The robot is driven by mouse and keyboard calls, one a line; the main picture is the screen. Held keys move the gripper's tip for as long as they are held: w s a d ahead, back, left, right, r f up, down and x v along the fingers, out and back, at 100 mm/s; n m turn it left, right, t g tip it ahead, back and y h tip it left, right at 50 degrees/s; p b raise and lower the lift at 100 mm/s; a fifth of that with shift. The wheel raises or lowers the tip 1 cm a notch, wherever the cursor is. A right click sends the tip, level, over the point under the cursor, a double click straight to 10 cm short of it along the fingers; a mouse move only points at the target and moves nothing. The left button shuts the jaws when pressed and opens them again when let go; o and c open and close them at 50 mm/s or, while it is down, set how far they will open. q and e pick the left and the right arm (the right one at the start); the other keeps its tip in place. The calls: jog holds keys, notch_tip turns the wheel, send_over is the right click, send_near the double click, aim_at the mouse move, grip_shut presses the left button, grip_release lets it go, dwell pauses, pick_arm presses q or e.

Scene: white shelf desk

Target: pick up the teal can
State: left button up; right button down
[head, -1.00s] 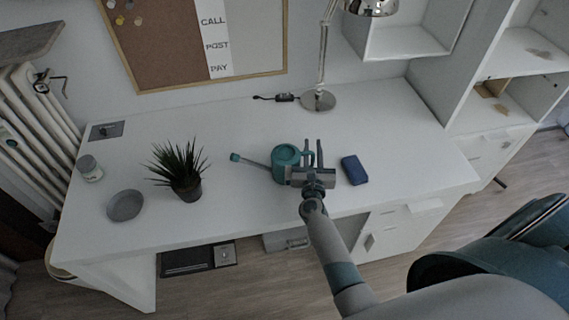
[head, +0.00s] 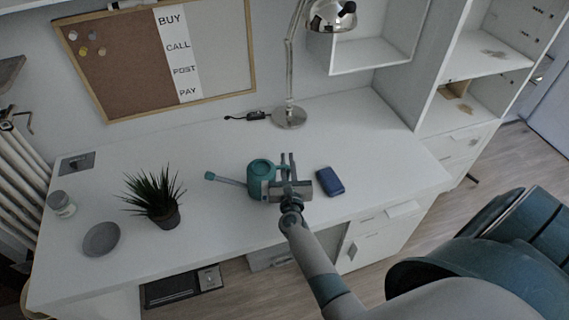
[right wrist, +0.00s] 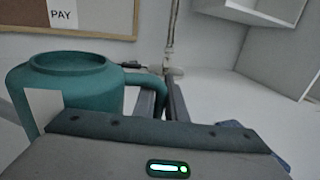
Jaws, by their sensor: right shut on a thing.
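The teal can (head: 259,180) is a watering can with a long spout pointing left and a handle on its right side. It stands upright at the middle of the white desk. My right gripper (head: 288,165) is at its right side, shut on the handle. In the right wrist view the can (right wrist: 75,95) fills the left side, and its handle reaches between the fingers of my right gripper (right wrist: 166,105). I cannot tell whether the can's base touches the desk. My left gripper is not in view.
A blue box (head: 329,181) lies close to the right of my gripper. A potted plant (head: 158,198), a grey dish (head: 101,239) and a jar (head: 61,203) stand to the left. A lamp (head: 289,116) stands behind. The white desk (head: 215,145) is clear behind the can.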

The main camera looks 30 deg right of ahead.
jog(key=s+d+r+p, duration=0.7)
jog(key=s+r+p, duration=0.1)
jog(key=s+r, duration=0.1)
jog(key=shift+s+r, duration=0.15)
jog(key=shift+r, duration=0.45)
